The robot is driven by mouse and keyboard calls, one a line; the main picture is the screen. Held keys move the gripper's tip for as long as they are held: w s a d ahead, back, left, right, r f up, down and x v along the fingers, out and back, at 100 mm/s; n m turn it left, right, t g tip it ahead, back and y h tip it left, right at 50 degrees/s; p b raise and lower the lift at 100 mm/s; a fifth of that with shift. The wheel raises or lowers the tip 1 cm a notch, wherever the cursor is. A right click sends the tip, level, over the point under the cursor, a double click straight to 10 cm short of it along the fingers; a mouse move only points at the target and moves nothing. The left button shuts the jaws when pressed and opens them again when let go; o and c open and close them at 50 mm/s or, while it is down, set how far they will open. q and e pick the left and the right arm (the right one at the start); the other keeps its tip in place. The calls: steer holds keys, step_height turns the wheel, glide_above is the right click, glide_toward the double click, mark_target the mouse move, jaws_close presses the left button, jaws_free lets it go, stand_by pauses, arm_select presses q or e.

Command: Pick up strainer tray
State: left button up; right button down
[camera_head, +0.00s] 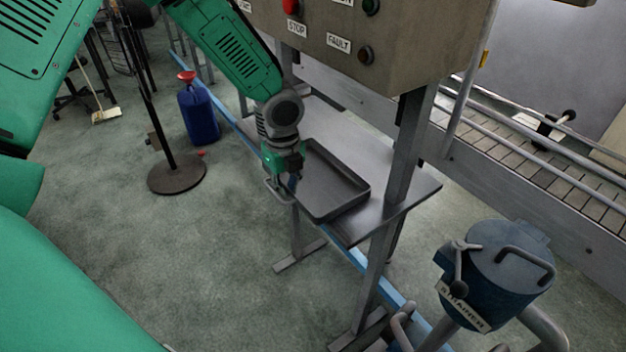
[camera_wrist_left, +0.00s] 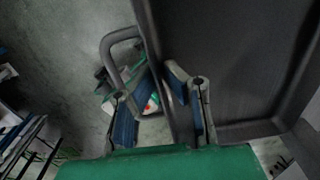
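The strainer tray (camera_head: 338,187) is a dark grey, shallow rectangular tray with raised walls. It lies on a metal shelf, with a loop handle (camera_head: 277,189) sticking out at its left end. My left gripper (camera_head: 285,182) is at that end, just by the handle. In the left wrist view, the tray (camera_wrist_left: 235,60) fills the right side and its handle (camera_wrist_left: 116,45) shows at upper left. The left gripper's fingers (camera_wrist_left: 158,85) are apart, one on each side of the tray's near wall; contact is unclear. My right gripper is not in view.
The metal shelf (camera_head: 408,190) has bare room right of the tray. A control box (camera_head: 350,40) overhangs it, and a metal post (camera_head: 408,150) stands in front. A blue strainer pot (camera_head: 500,265) is at lower right. A blue canister (camera_head: 198,115) and a round-based stand (camera_head: 177,174) are at left.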

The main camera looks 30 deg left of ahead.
arm_select(q)
jaws_close()
